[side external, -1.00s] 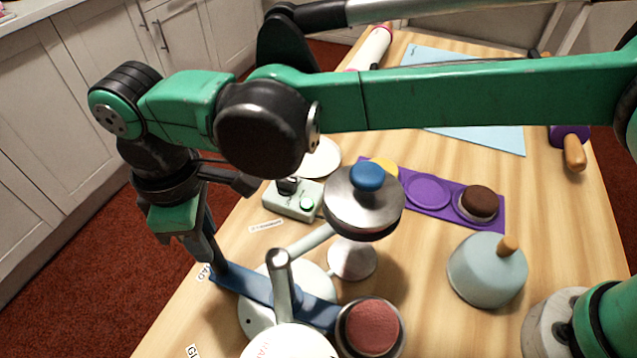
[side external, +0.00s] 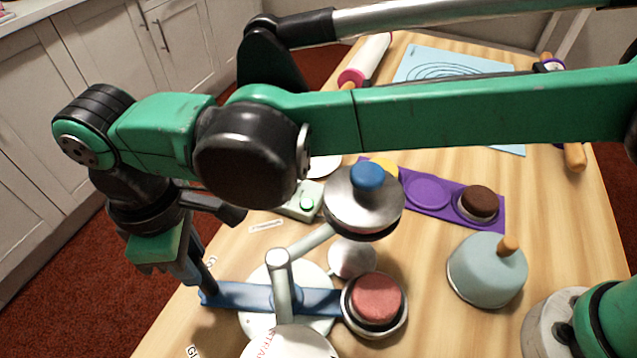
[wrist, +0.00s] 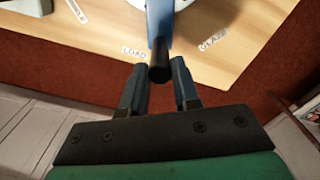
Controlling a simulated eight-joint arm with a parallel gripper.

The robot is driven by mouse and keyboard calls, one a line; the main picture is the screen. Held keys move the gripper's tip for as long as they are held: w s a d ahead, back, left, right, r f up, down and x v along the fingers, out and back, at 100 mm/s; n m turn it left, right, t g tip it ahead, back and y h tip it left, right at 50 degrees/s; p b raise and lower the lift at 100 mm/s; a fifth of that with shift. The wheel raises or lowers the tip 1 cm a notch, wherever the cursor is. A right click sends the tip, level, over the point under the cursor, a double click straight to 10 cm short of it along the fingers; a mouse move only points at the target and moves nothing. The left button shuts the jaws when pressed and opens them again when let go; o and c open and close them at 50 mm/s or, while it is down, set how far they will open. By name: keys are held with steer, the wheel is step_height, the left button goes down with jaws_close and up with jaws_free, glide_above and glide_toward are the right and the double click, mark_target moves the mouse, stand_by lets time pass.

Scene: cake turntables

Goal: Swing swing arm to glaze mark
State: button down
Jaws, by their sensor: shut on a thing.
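The swing arm (side external: 235,296) is a blue bar on a round white base (side external: 262,325), turning about a grey post. Its right end carries a cup with a reddish cake (side external: 376,298). A dark handle (wrist: 160,73) stands at its other end. My gripper (wrist: 159,84) is shut on this handle; in the side view my gripper (side external: 205,285) is at the bar's left end. In the wrist view the handle lies between the LOAD label (wrist: 133,52) and the glaze mark label (wrist: 212,40). In the side view the glaze label (side external: 192,352) is cut off at the bottom edge.
A metal disc with a blue knob (side external: 368,177) stands above the table behind the bar. A purple tray (side external: 430,192) holds a brown cake. A pale blue dome (side external: 487,272) stands at the right.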

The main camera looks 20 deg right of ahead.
steer(key=shift+s, duration=0.1)
steer(key=shift+s+a, duration=0.2)
steer(key=shift+s, duration=0.45)
steer(key=shift+s+a, duration=0.2)
steer(key=shift+s, duration=0.4)
steer(key=shift+s, duration=1.55)
steer(key=shift+s+d, duration=0.1)
steer(key=shift+s, duration=0.15)
steer(key=c, duration=0.7)
jaws_free()
